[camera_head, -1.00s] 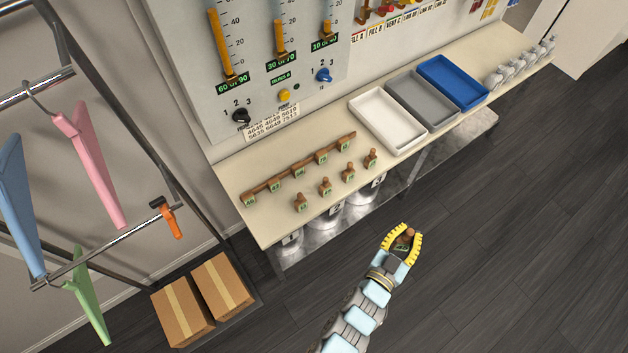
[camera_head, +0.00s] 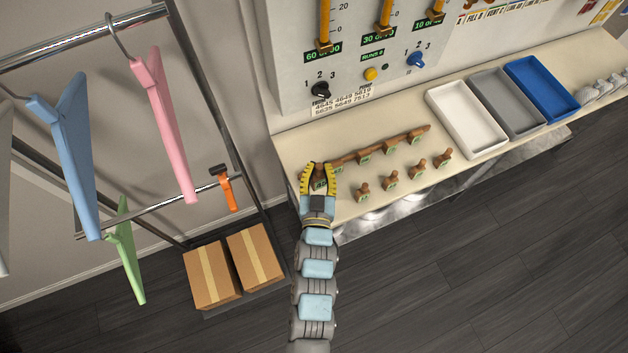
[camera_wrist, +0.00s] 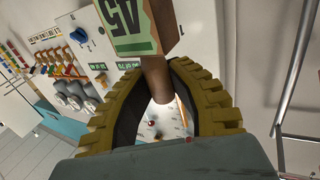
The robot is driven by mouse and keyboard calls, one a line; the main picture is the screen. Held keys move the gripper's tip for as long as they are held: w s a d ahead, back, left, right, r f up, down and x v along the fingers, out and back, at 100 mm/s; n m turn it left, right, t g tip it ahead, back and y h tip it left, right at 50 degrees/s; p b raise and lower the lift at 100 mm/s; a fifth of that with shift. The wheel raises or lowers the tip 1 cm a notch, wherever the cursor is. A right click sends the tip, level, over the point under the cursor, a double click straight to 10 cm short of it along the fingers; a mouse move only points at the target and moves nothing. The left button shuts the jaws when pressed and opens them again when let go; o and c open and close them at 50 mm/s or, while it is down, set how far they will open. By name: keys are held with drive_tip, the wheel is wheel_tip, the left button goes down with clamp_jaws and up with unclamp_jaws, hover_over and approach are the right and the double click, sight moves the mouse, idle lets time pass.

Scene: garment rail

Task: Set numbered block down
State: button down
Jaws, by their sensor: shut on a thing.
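My gripper (camera_head: 318,168) is shut on a small brown wooden numbered block (camera_head: 320,184) with a green-edged label. In the wrist view the block (camera_wrist: 145,28) extends beyond the yellow fingers (camera_wrist: 166,70), with its peg handle between them; its label is upside down and seems to read 45. My gripper is over the left end of the worktable (camera_head: 300,148), in front of the left end of a wooden strip (camera_head: 377,144) with several numbered blocks. Whether the held block touches anything is unclear. A front row of similar blocks (camera_head: 390,180) stands to the right.
White (camera_head: 436,98), grey (camera_head: 478,82) and blue trays (camera_head: 516,70) stand on the table's right. A panel with gauges and knobs (camera_head: 350,60) rises behind. A garment rail with hangers (camera_head: 165,125) and cardboard boxes (camera_head: 255,256) lie left. Bare tabletop lies before the front row.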

sight(312, 184)
drive_tip(key=f+b, duration=0.1)
drive_tip(key=a+b, duration=0.1)
drive_tip(key=f+b, duration=0.1)
drive_tip(key=shift+w+a+f, duration=0.25)
drive_tip(key=shift+f, duration=0.1)
wheel_tip(312, 184, down, 3)
drive_tip(key=b, duration=0.7)
drive_tip(key=shift+w+a+b, duration=0.15)
drive_tip(key=shift+b, duration=0.15)
drive_tip(key=f+b, duration=0.1)
drive_tip(key=b, duration=0.1)
drive_tip(key=f+b, duration=0.1)
drive_tip(key=b, duration=0.1)
drive_tip(key=f+b, duration=0.1)
drive_tip(key=b, duration=0.2)
drive_tip(key=shift+d+f, duration=0.1)
drive_tip(key=shift+d, duration=0.15)
drive_tip(key=f+b, duration=0.1)
drive_tip(key=b, duration=0.1)
drive_tip(key=d+f+b, duration=0.1)
drive_tip(key=b, duration=0.2)
drive_tip(key=shift+s+h, duration=0.2)
drive_tip(key=shift+h, duration=0.2)
drive_tip(key=w+f+b, duration=0.6)
drive_tip(key=w+f, duration=0.6)
drive_tip(key=w, duration=0.1)
drive_tip(key=shift+w+d+f, duration=0.35)
drive_tip(key=shift+w, duration=0.05)
drive_tip(key=shift+f+b, duration=0.35)
drive_tip(key=shift+f, duration=0.3)
